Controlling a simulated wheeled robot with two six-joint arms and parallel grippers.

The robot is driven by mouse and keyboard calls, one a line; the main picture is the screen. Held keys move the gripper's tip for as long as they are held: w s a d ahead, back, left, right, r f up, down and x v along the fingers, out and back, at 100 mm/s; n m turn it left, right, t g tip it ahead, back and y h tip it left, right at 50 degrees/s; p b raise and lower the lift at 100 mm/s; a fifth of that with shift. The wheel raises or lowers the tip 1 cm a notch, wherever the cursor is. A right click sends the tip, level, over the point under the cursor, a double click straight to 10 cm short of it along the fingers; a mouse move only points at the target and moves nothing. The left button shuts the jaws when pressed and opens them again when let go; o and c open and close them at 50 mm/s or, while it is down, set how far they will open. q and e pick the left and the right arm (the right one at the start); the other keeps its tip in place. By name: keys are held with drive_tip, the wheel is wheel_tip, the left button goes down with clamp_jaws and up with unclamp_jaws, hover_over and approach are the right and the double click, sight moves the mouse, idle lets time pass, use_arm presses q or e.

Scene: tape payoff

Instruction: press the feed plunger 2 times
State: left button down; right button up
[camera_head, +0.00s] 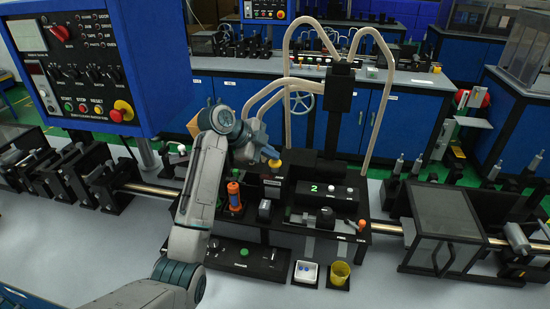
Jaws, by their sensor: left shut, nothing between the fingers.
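A small yellow knob (275,163), which looks like the feed plunger's head, sits on the left part of the black machine (318,170). My left gripper (268,152) is shut and empty, pointing down to the right, with its tips at or just above the knob. I cannot tell whether they touch it. A green "2" shows on the machine's small display (314,188). The plunger's shaft is hidden. My right gripper is not in view.
A blue control panel (82,65) hangs at upper left. Beige hoses arch above the machine.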

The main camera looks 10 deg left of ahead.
sight(271, 162)
use_arm(q)
drive_tip(key=shift+f, duration=0.45)
idle(0.5)
drive_tip(key=shift+r+p, duration=1.15)
drive_tip(key=shift+r, duration=0.55)
drive_tip(key=shift+w, duration=0.1)
drive_tip(key=shift+r+p, duration=0.5)
drive_tip(key=shift+r, duration=0.15)
wheel_tip(271, 162, up, 4)
drive_tip(key=shift+f+p, duration=0.15)
drive_tip(key=shift+p, duration=1.1)
